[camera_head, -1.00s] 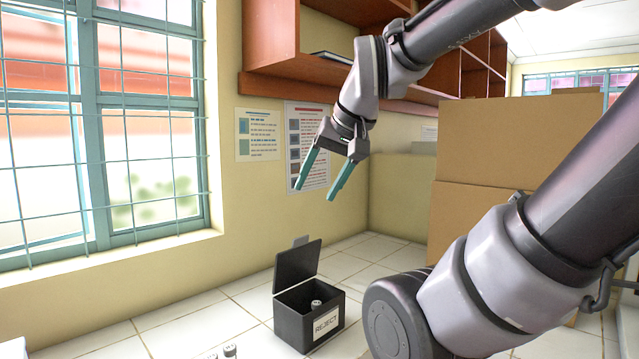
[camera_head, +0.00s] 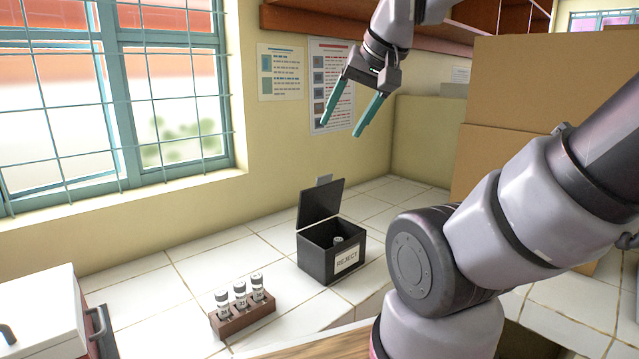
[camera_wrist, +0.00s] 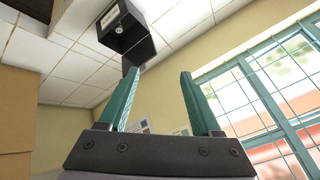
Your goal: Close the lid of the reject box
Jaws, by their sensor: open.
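The black reject box (camera_head: 318,262) stands on the white tiled counter, with a white REJECT label on its front. Its lid (camera_head: 321,205) is raised and leans back, with a small grey tab on its top edge. One vial (camera_head: 338,241) stands inside the box. My gripper (camera_head: 342,130) is open and empty, with two green fingers, well above the box and in front of the wall. In the wrist view the box (camera_wrist: 130,50) appears beyond the fingers (camera_wrist: 158,78), apart from them.
A brown rack (camera_head: 243,318) with three vials stands left of the box. A white case (camera_head: 40,310) with a dark handle is at the lower left. Cardboard boxes (camera_head: 540,90) are stacked on the right. A shelf (camera_head: 400,40) hangs above. The tiles around the box are clear.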

